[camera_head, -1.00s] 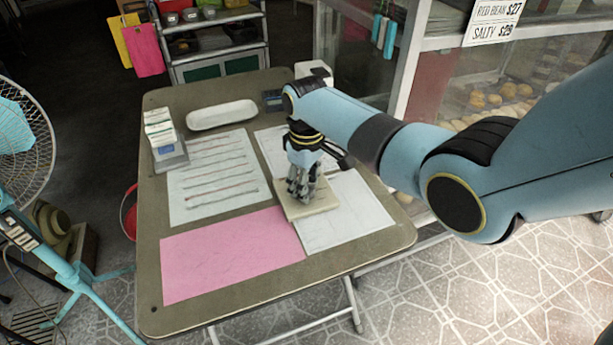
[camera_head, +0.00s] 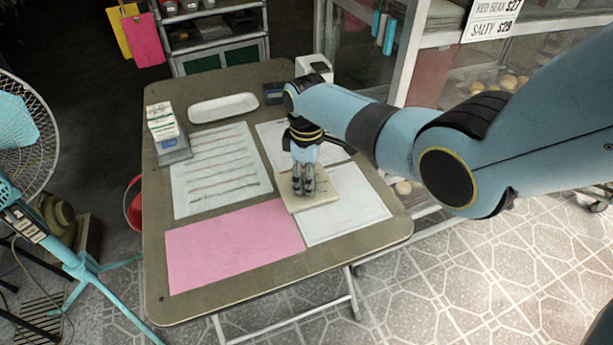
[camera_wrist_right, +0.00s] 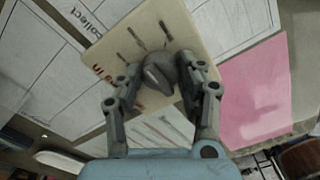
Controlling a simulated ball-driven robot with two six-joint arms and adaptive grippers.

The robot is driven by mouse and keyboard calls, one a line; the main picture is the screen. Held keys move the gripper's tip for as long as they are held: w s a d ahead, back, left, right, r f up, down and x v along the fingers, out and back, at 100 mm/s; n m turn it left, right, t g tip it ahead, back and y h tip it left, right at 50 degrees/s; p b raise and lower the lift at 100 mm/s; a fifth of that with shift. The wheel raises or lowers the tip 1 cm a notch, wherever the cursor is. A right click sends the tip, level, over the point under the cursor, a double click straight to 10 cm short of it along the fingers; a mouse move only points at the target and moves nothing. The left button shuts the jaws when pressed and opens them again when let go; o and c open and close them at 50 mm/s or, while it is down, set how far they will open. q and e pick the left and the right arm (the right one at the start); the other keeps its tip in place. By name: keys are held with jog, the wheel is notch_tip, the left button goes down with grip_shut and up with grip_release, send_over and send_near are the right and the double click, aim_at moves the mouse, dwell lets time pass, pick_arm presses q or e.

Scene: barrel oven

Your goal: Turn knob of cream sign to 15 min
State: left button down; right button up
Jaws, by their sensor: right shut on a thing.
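The cream sign (camera_head: 317,199) lies flat on the table, partly over white papers. In the right wrist view the cream sign (camera_wrist_right: 119,48) shows dark tick marks and reddish lettering, partly hidden by my fingers. Its grey knob (camera_wrist_right: 160,72) sits between my fingertips. My right gripper (camera_head: 304,192) points down over the sign and hides the knob in the head view. In the right wrist view, the right gripper (camera_wrist_right: 163,80) has a finger on each side of the knob and is shut on it. My left gripper is not in view.
The table (camera_head: 240,270) also holds a pink sheet (camera_head: 235,245), a lined white sheet (camera_head: 215,170), a white tray (camera_head: 223,107) and a small boxed stack (camera_head: 163,122) at the left. A fan (camera_head: 25,130) stands left; a glass display case (camera_head: 490,80) stands behind right.

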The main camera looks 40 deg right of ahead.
jog(key=o, duration=1.2)
jog(key=shift+c, duration=0.2)
jog(key=shift+r, duration=0.15)
notch_tip(320, 180, up, 12)
